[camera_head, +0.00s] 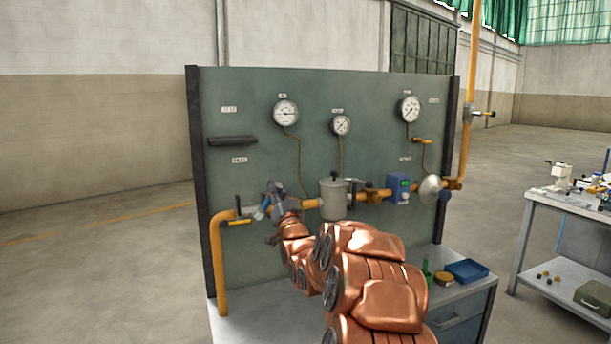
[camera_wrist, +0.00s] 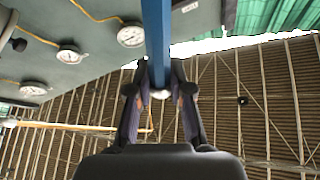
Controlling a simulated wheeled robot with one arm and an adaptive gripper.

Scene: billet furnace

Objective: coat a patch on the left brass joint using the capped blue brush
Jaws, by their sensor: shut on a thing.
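My gripper (camera_head: 274,203) is at the left part of the yellow pipe line, in front of the green panel (camera_head: 240,120). In the wrist view my gripper (camera_wrist: 158,82) is shut on the blue brush (camera_wrist: 157,35), whose straight handle runs up out of the picture. A small blue bit of the brush (camera_head: 265,206) shows beside the fingers in the head view. I cannot make out its cap or bristles. My gripper and arm cover part of the pipe, and I cannot tell the left brass joint apart there. Whether the brush touches anything is unclear.
A grey cylinder (camera_head: 333,199), a blue box (camera_head: 398,187) and a silver disc (camera_head: 430,188) sit along the pipe. Three gauges hang above. A yellow vertical pipe (camera_head: 218,270) stands at the left. A blue tray (camera_head: 467,270) lies on the bench at the right.

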